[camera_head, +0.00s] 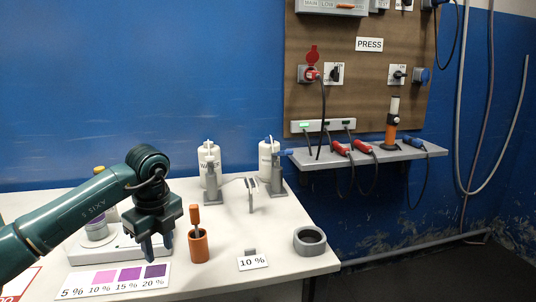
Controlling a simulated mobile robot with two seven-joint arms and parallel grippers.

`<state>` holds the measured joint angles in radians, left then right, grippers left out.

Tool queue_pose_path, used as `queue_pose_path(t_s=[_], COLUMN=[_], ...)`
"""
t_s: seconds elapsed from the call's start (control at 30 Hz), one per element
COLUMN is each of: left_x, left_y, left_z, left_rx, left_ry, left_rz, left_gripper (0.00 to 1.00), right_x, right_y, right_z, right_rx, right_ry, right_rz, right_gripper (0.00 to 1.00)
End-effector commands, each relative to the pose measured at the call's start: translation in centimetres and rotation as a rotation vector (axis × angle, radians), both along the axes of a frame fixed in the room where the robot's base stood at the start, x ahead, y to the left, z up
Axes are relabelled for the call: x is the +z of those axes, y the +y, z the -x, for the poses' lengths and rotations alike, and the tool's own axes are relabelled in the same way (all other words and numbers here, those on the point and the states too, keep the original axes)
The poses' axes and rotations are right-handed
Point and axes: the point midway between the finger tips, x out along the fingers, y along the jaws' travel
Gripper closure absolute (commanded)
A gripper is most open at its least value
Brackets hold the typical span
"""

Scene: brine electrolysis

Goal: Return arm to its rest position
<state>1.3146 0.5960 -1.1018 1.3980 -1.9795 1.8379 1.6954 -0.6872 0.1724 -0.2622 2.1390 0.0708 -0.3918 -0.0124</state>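My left arm (70,215), dark green, comes in from the left over the white table. My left gripper (158,248) points down above the table, between a white device and an orange cup. Its two dark fingers are apart, and nothing shows between them. The gripper hangs close behind the colour card (115,281), which has pink to purple squares marked 5 % to 20 %. My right arm and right gripper are not in view.
An orange cup (198,248) with an orange-handled tool stands just right of the gripper. A grey tape-like ring (309,241) and a "10 %" card (252,262) lie further right. White bottles (209,165) on grey stands are behind. A shelf (365,155) holds red plugs.

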Motion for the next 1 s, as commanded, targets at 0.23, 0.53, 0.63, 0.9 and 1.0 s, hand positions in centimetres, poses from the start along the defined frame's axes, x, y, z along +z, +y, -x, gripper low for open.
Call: queue_pose_path(t_s=[0.23, 0.53, 0.63, 0.9, 1.0], left_x=[-6.8, -2.1, -0.3, -5.6, -10.8], left_y=[-14.3, -27.0, -26.6, -17.9, -14.1], left_z=[6.1, 14.2, 13.9, 12.6, 14.8], left_rx=[-0.394, -0.355, -0.124, 0.81, 1.148], left_ry=[0.097, -0.106, -0.252, -0.57, -0.582], left_rz=[0.587, 1.604, 1.831, 1.875, 1.698], left_gripper=[0.65, 0.65, 0.65, 0.65, 0.65], right_x=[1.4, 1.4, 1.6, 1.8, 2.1], right_y=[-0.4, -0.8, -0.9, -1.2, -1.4], right_z=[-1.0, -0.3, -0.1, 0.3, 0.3], right_rx=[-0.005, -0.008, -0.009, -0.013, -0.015], right_ry=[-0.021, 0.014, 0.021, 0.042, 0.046], right_rz=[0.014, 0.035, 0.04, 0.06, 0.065], right_gripper=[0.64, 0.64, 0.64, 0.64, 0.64])
